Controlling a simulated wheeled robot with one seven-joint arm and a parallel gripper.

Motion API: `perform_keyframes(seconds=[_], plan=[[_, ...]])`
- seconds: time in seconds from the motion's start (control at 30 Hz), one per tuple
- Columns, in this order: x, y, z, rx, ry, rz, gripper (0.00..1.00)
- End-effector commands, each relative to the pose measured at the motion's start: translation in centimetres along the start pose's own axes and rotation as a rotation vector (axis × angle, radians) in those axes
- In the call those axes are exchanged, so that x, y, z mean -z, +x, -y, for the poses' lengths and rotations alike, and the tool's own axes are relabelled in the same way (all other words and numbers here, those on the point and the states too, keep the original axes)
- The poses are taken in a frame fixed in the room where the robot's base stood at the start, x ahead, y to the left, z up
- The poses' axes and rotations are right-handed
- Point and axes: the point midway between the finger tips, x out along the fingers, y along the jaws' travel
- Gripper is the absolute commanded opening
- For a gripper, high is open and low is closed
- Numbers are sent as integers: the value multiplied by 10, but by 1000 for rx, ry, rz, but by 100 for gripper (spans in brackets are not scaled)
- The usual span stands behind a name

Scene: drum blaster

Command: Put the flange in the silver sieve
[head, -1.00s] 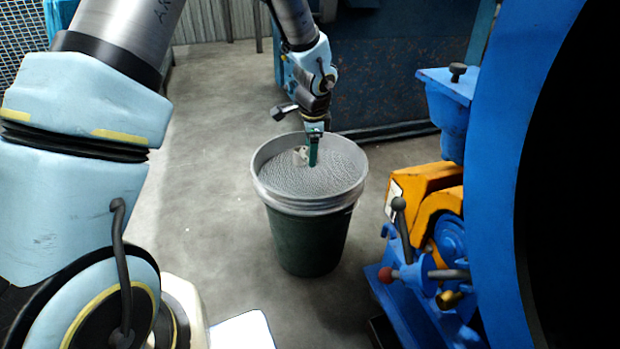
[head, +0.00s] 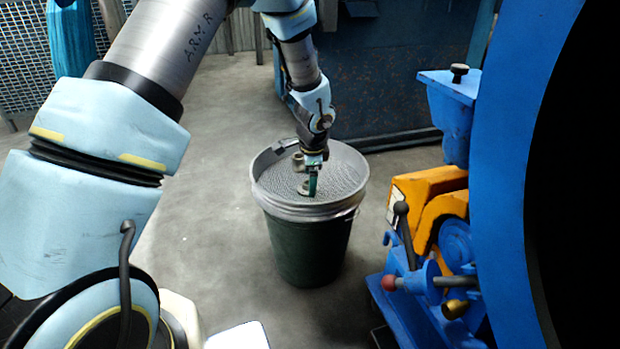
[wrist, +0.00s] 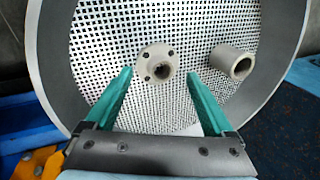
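The silver sieve (head: 345,172) is a round mesh pan with a grey rim, on top of a dark green bin. In the wrist view its white-looking mesh (wrist: 100,30) fills most of the picture. The flange (wrist: 158,62), a pale grey disc with bolt holes and a central bore, is inside the sieve against the mesh. It also shows in the head view (head: 304,188). My gripper (wrist: 157,74) has green fingers spread apart, with the flange seen between their tips and clear of both. In the head view my gripper (head: 312,185) is inside the sieve's rim.
A short grey hollow cylinder (wrist: 232,62) also lies in the sieve, right of the flange. The green bin (head: 308,250) stands on open floor. Blue and orange machinery (head: 435,225) stands close on the right; a dark blue cabinet (head: 380,75) is behind.

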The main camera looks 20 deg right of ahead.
Motion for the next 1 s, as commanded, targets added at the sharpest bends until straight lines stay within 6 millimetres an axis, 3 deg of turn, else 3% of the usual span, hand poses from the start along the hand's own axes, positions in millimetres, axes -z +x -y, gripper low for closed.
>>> perform_keyframes(seconds=[0.1,0.33,0.47,0.8,1.0], plan=[[0,0,0,0,0,0,100],[0,-1,0,0,0,0,100],[0,-12,1,1,-1,-1,100],[0,-81,2,2,0,-2,100],[0,-111,2,1,0,-1,100]])
